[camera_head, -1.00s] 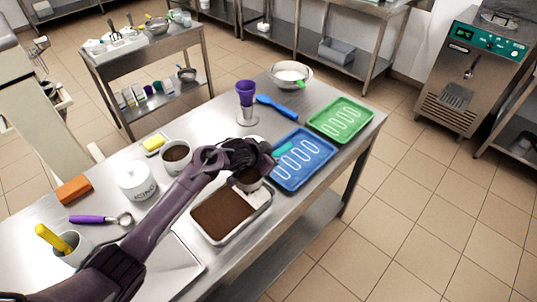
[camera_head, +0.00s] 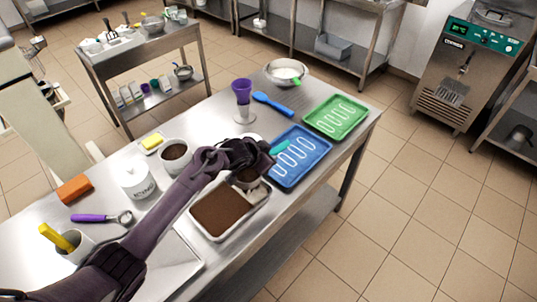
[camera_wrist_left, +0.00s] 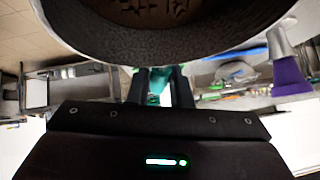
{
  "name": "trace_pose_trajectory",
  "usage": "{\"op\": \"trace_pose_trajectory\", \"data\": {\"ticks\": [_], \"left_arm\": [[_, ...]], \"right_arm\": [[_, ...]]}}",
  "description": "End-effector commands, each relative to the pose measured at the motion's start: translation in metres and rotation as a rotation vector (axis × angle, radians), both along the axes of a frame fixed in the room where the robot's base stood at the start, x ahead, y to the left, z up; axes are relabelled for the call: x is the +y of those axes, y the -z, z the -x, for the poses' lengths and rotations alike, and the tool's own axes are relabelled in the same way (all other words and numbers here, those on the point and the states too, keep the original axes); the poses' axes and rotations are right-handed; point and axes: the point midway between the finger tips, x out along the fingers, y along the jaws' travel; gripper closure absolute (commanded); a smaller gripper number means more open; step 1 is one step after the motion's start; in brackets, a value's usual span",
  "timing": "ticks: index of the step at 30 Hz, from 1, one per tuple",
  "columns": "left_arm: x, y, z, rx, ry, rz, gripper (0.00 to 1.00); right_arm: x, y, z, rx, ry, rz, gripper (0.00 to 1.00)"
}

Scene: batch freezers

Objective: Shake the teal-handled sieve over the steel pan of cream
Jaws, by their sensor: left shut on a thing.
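My left gripper (camera_head: 262,155) is shut on the teal handle of the sieve (camera_head: 246,180) and holds it over the far right end of the steel pan (camera_head: 207,238). In the left wrist view, the teal handle (camera_wrist_left: 158,85) sits between the fingers and the round sieve (camera_wrist_left: 180,48) fills the top, with brown powder in it. The pan's content is mostly covered in brown powder (camera_head: 222,210); a pale patch shows near the sieve. The gripper hides part of the sieve. My right gripper is not in view.
A blue tray (camera_head: 297,178) lies close right of the gripper, with a green tray (camera_head: 337,117) beyond. A purple cup on a stand (camera_head: 242,92), a blue spatula (camera_head: 273,104) and a steel bowl (camera_head: 286,72) stand behind. A cup of brown powder (camera_head: 175,155) and an icing jar (camera_head: 137,181) are left.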

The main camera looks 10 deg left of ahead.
Motion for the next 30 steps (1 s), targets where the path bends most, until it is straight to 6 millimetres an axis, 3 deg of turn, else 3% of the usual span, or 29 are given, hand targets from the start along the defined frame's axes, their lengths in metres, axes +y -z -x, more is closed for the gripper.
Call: {"op": "trace_pose_trajectory", "data": {"ticks": [5, 15, 24, 30], "left_arm": [[0.017, 0.000, -0.013, -0.001, -0.001, 0.000, 1.00], [-0.011, 0.000, 0.009, -0.001, -0.001, 0.000, 1.00], [0.016, 0.000, -0.013, -0.001, -0.003, -0.001, 1.00], [0.003, -0.001, -0.002, 0.001, 0.002, 0.000, 1.00]], "right_arm": [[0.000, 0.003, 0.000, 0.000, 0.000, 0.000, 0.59], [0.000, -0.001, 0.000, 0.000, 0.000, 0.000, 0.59], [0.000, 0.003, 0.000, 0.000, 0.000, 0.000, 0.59], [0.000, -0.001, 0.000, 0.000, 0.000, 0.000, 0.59]]}}
